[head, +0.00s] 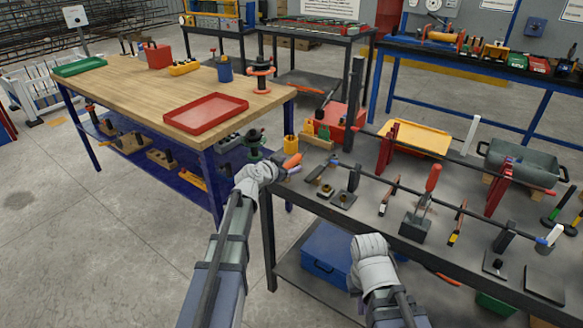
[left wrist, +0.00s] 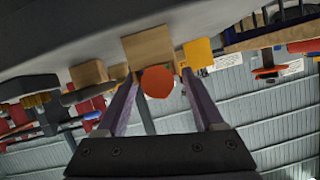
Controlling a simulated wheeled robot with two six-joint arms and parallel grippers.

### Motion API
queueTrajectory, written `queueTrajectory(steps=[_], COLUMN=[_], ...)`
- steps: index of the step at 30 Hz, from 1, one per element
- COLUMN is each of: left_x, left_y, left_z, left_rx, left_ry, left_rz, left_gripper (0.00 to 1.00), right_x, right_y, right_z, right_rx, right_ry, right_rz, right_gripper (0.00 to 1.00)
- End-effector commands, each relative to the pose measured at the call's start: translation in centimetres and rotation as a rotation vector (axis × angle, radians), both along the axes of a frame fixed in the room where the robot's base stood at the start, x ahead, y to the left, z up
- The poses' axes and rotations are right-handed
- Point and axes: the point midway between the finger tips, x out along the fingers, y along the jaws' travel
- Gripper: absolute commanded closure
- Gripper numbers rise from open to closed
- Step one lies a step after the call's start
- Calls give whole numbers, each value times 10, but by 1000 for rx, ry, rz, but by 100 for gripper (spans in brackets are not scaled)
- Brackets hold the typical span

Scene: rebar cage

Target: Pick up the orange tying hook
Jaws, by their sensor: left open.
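The orange tying hook (head: 292,161) shows as a short orange handle at the left end of the dark workbench (head: 375,196), just past my left wrist. In the left wrist view its round orange end (left wrist: 158,84) is between the two fingers, end-on. My left gripper (left wrist: 158,73) is open, with one finger on each side of the handle and gaps visible. In the head view the left fingers are mostly hidden by my wrist. The hook's metal part is not visible. My right wrist shows at the bench's front edge; its fingers are not visible.
A rebar on red stands (head: 386,147) runs across the bench. A yellow container (head: 288,146) is just behind the hook. A wooden table with a red tray (head: 207,114) stands at left. Floor at left is clear.

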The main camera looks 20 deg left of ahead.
Motion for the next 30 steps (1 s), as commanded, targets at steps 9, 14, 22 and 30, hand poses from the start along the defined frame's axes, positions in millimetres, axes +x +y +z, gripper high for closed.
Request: queueTrajectory(steps=[9, 14, 22, 30], left_x=[-1, -1, -1, -1], left_y=[0, 0, 0, 0], left_z=[1, 1, 1, 1], left_rx=[0, 0, 0, 0], left_ry=[0, 0, 0, 0], left_rz=[0, 1, 0, 1], left_gripper=[48, 66, 96, 100], right_x=[0, 0, 0, 0], right_y=[0, 0, 0, 0], right_z=[1, 1, 1, 1], right_rx=[0, 0, 0, 0], right_ry=[0, 0, 0, 0], right_rz=[0, 0, 0, 0], right_gripper=[100, 100, 100, 100])
